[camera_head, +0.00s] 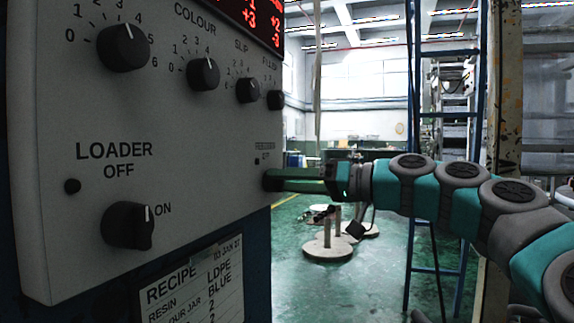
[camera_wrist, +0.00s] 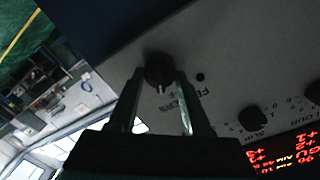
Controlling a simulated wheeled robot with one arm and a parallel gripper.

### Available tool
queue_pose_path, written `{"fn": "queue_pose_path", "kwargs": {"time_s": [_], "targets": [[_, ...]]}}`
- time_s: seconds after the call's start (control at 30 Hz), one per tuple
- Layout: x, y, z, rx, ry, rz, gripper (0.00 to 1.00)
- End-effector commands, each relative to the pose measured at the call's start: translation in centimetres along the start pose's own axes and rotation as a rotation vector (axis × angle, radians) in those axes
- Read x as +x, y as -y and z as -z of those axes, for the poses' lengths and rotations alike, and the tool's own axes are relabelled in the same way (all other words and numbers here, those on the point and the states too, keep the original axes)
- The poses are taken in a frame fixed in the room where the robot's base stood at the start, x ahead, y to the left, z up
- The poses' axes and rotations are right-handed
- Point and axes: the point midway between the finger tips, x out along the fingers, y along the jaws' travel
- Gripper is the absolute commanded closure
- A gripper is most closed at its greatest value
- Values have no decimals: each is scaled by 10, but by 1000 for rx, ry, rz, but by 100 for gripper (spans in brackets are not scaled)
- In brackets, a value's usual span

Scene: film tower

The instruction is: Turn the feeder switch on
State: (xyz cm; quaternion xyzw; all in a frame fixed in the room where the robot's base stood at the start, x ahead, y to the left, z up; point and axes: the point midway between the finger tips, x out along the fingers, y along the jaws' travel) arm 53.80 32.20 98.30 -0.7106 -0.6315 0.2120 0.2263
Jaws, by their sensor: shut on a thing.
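The feeder switch (camera_wrist: 158,68) is a dark round knob on the grey control panel (camera_wrist: 225,70). In the wrist view it sits between the fingertips of my gripper (camera_wrist: 160,82), which is shut on it. A short white mark shows at the knob's lower edge there. Part of the FEEDER label shows beside the right finger. In the head view, my gripper (camera_head: 275,181) reaches the panel's right edge from the right, below the small FEEDER label (camera_head: 264,147). Its fingers mostly hide the switch there, so I cannot read its setting.
The loader switch (camera_head: 128,226) is left of my gripper, with OFF above and ON at its right. Several dial knobs, including the colour knob (camera_head: 203,74), line the panel's top beneath a red display (camera_head: 250,18). A blue ladder (camera_head: 410,235) stands behind my arm.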

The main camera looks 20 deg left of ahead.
Motion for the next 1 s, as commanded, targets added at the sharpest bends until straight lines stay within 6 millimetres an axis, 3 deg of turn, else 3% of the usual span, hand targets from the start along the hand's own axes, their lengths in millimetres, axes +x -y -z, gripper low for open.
{"fn": "queue_pose_path", "kwargs": {"time_s": [1.0], "targets": [[-1,-2,2,931,33,-9,100]]}}
